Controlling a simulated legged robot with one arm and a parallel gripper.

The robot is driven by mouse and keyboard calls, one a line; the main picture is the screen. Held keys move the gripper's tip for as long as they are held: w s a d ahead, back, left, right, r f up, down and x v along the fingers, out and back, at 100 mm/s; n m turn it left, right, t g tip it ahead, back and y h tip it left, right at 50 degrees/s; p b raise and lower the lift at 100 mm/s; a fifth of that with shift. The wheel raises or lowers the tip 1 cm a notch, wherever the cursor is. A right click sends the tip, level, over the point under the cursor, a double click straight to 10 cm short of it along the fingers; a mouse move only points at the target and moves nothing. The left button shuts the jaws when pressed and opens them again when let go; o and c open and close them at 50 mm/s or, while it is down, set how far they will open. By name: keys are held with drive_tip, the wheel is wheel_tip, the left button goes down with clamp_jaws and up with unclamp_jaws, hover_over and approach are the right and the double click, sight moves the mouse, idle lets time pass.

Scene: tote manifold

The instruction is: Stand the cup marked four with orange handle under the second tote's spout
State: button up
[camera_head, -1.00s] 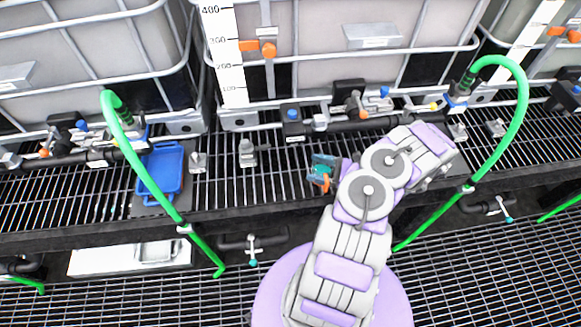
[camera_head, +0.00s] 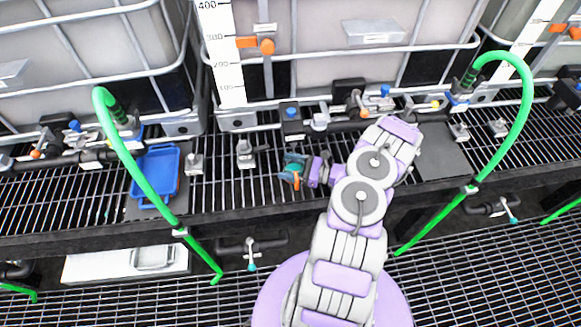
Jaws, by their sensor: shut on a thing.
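A small teal cup (camera_head: 292,160) with an orange handle is at the end of my arm, over the dark grating shelf. My purple gripper (camera_head: 306,170) is shut on it from the right. The cup's marking is too small to read, and I cannot tell whether its base touches the grating. The middle tote (camera_head: 320,40) is a pale caged tank behind the cup, with a white level scale at its left. Its valve fittings (camera_head: 352,105) and dark pipe run along its base, behind and right of the cup. The spout opening is not clear.
A blue tray (camera_head: 158,175) lies on the shelf at left. Green hoses arch down at left (camera_head: 135,170) and right (camera_head: 522,110). A bare dark plate (camera_head: 440,150) lies right of my arm. Metal posts (camera_head: 245,154) stand left of the cup.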

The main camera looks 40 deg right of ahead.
drive_tip(key=shift+a+r, duration=0.1)
drive_tip(key=shift+a, duration=0.35)
drive_tip(key=o, duration=0.9)
drive_tip(key=shift+d, duration=0.15)
drive_tip(key=shift+c, duration=0.2)
drive_tip(key=o, duration=0.4)
drive_tip(key=shift+d+f, duration=0.25)
drive_tip(key=shift+d, duration=0.15)
drive_tip(key=shift+c, duration=0.2)
drive_tip(key=shift+a+r, duration=0.25)
drive_tip(key=p+v, duration=0.2)
drive_tip(key=v, duration=0.9)
drive_tip(key=shift+d, duration=0.15)
drive_tip(key=shift+s, duration=0.45)
drive_tip(key=shift+d+f, duration=0.1)
drive_tip(key=shift+d, duration=0.1)
